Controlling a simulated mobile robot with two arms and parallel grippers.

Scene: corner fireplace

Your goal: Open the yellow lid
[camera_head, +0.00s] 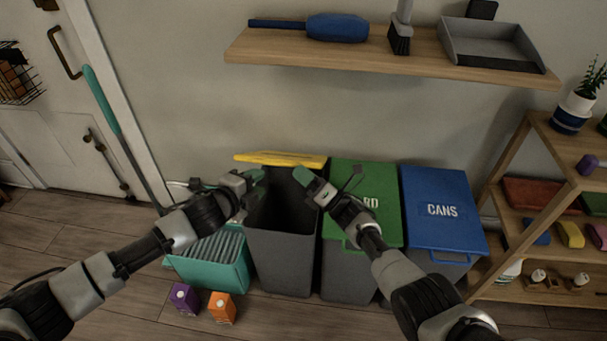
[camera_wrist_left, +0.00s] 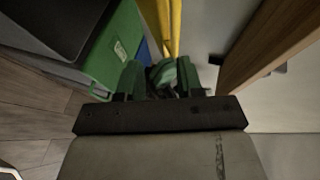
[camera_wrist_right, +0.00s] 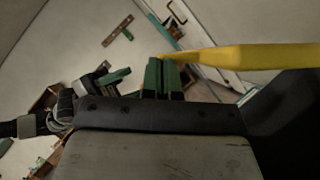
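The yellow lid (camera_head: 282,160) stands raised at the back of the left grey bin (camera_head: 284,250), seen nearly edge-on, and the bin's dark mouth is uncovered. My left gripper (camera_head: 256,177) is over the bin's left side, in front of the lid; its green fingers are apart in the left wrist view (camera_wrist_left: 160,78). My right gripper (camera_head: 303,177) is over the bin's right side; its fingers are together with nothing seen between them in the right wrist view (camera_wrist_right: 162,75). The lid's edge (camera_wrist_right: 250,57) shows just beyond those fingertips; whether they touch it I cannot tell.
A green-lidded bin (camera_head: 345,190) and a blue-lidded CANS bin (camera_head: 440,190) stand to the right. A teal crate (camera_head: 215,270) and two small boxes, purple (camera_head: 184,299) and orange (camera_head: 222,308), are at left. A wall shelf (camera_head: 380,80) hangs above; a wooden rack (camera_head: 515,165) is at right.

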